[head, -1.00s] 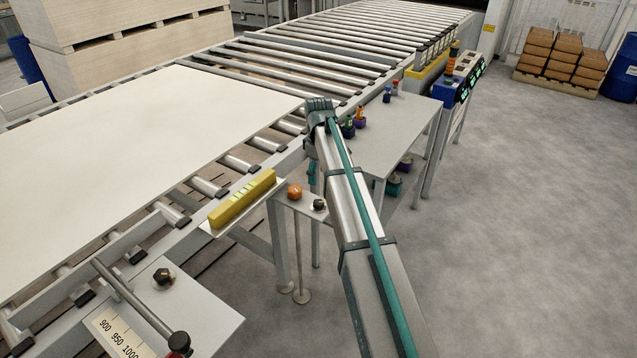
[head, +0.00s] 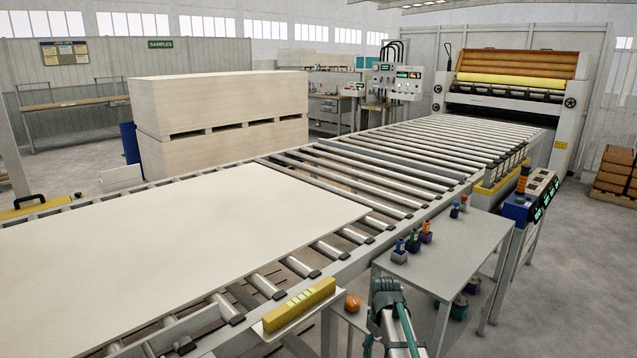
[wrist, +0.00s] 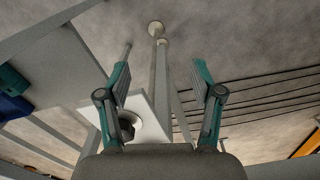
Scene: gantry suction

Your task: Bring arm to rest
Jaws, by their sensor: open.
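In the wrist view my gripper (wrist: 160,88) points down toward the floor, with its two teal and grey fingers spread wide apart and nothing between them. A thin post and its round foot show on the floor beyond the fingers. In the head view the end of my arm (head: 387,292) shows at the bottom, right of the orange knob (head: 352,303) and in front of the grey side table (head: 450,258). The fingertips are hidden in the head view.
A large pale board (head: 190,235) lies on the roller conveyor (head: 400,160) at left. A yellow level-like bar (head: 298,305) sits on the conveyor's edge. Small colored items (head: 413,240) stand on the side table. A blue control box (head: 528,200) stands behind it. Open floor is at right.

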